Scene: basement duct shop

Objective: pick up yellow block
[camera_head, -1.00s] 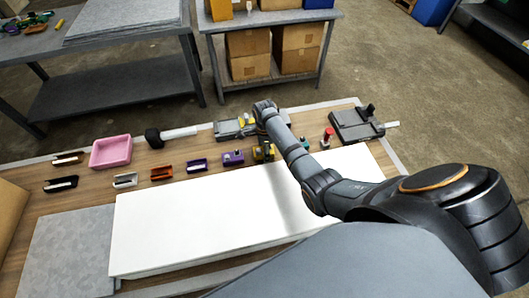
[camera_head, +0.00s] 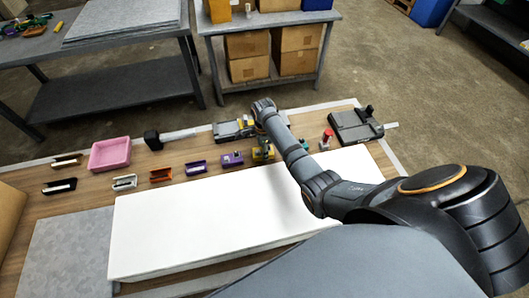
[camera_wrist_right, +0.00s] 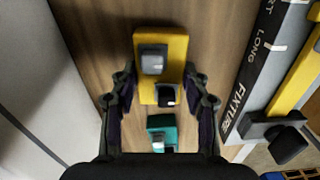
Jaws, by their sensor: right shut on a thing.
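The yellow block (camera_head: 263,155) is on the wooden bench top behind the white board, partly hidden by my right arm in the head view. In the right wrist view the yellow block (camera_wrist_right: 176,48) carries a grey raised piece and a smaller dark part. My right gripper (camera_wrist_right: 160,86) has one finger on each side of the block's near half and is shut on it. I cannot tell any gap between block and bench. My left gripper is not in view.
A teal block (camera_wrist_right: 155,122) lies close beside the yellow one, between the gripper's fingers. A purple block (camera_head: 232,159) sits to its left. A dark fixture bar (camera_wrist_right: 240,85) runs along the right in the wrist view. The white board (camera_head: 200,225) fills the front.

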